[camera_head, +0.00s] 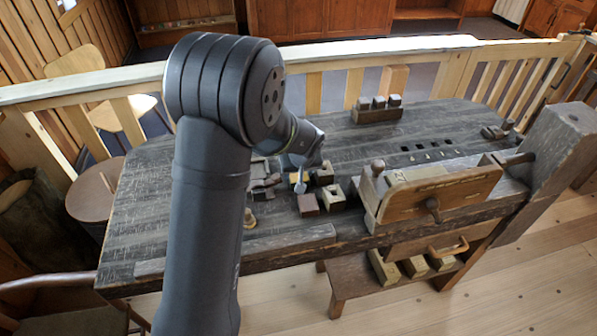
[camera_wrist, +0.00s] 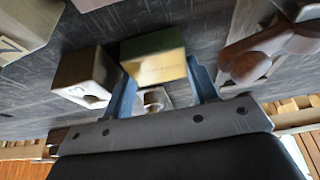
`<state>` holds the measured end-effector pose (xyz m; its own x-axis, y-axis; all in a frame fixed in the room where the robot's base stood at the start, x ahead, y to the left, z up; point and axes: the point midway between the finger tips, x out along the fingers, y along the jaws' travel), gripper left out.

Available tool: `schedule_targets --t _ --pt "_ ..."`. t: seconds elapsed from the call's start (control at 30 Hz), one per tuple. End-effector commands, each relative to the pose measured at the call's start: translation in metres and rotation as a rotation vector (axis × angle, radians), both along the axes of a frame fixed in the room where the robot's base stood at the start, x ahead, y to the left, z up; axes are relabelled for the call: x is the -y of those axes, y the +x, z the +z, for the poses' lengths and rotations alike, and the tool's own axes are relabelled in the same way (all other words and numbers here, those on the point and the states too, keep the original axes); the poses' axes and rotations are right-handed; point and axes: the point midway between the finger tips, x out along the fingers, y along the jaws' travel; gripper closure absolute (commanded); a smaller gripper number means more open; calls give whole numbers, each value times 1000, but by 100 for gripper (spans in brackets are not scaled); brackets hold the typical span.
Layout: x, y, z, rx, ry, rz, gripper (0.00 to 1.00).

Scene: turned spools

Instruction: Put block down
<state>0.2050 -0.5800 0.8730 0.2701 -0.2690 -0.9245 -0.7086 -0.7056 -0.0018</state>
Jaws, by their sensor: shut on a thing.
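My gripper (camera_wrist: 162,85) has two blue fingers, shut on a block (camera_wrist: 155,58) with a dark green face and a yellowish face in the wrist view. In the head view my gripper (camera_head: 299,186) is low over the bench, among several small blocks, partly hidden by my own arm. I cannot tell whether the held block touches the bench top. A block with a 7 (camera_wrist: 24,32) is farther left, cut off by the picture's edge.
The dark wooden bench (camera_head: 180,200) has a vise (camera_head: 435,192) right of the blocks and a rack with several blocks (camera_head: 377,110) at the back. Square holes lie right of centre. A small brass-coloured piece (camera_head: 249,218) stands near the front. The left bench top is clear.

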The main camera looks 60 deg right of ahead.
Motion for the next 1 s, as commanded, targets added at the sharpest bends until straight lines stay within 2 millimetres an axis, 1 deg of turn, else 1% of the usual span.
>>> schedule_targets --t 0.2,0.33,0.37,0.4,0.67,0.77,0.87,1.0 --pt "1 0 0 0 -2 1 68" --pt "0 0 -3 0 -2 1 68" --pt "0 0 -3 0 -2 1 43" --pt "1 0 -3 0 -2 1 37" --pt "1 0 -2 0 -2 1 37" --pt "0 0 2 0 -2 1 37" --pt "-2 -3 11 1 -4 0 37" --pt "-8 -10 34 1 -6 1 37"
